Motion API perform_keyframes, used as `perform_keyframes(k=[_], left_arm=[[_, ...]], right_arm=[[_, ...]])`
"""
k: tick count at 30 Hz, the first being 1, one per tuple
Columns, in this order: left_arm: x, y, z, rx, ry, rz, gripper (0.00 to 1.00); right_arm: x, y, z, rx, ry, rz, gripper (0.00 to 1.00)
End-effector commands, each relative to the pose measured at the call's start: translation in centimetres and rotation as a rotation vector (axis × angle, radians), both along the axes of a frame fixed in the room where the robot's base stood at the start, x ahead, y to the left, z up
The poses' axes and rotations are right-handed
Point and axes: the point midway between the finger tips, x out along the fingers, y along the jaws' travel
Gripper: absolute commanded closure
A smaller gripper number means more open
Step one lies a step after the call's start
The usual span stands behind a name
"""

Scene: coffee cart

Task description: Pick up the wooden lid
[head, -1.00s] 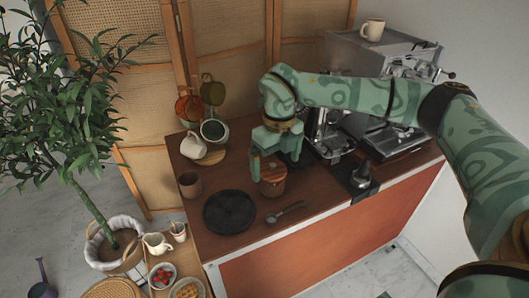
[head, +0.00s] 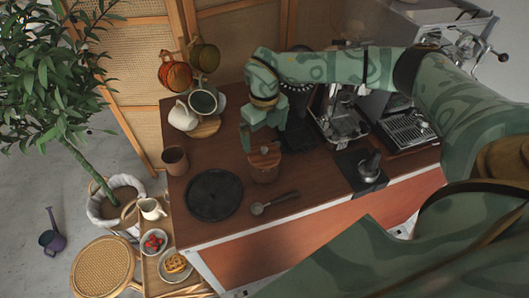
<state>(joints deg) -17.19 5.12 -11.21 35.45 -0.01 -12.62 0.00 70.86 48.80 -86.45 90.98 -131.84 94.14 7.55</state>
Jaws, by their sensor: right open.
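The wooden lid (head: 264,159) sits on a small brown canister (head: 264,174) on the cart's counter. A small knob shows on top of the lid. My right gripper (head: 263,143) is open, pointing down just above and behind the lid. One finger shows at the lid's left back side. The other finger is partly hidden by the gripper body, and I cannot tell whether either finger touches the lid. My left gripper is not in view.
A round black tray (head: 214,195) lies left of the canister, and a spoon (head: 275,203) lies in front. A brown cup (head: 175,160) and stacked mugs (head: 203,101) stand behind left. The espresso machine (head: 345,125) and tamper (head: 369,166) are on the right.

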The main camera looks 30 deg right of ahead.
Motion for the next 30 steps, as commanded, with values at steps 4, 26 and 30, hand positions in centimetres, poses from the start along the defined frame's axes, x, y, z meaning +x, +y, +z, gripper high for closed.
perform_keyframes(k=[4, 26, 30], left_arm=[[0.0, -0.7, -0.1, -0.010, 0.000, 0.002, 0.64], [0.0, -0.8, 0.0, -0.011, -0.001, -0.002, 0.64], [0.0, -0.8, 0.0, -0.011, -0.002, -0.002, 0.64]], right_arm=[[0.0, 0.1, -1.6, 0.001, 0.000, 0.001, 0.00], [0.3, -0.1, -7.0, 0.000, -0.001, 0.001, 0.19], [0.3, -0.1, -7.0, 0.000, -0.002, 0.001, 0.35]])
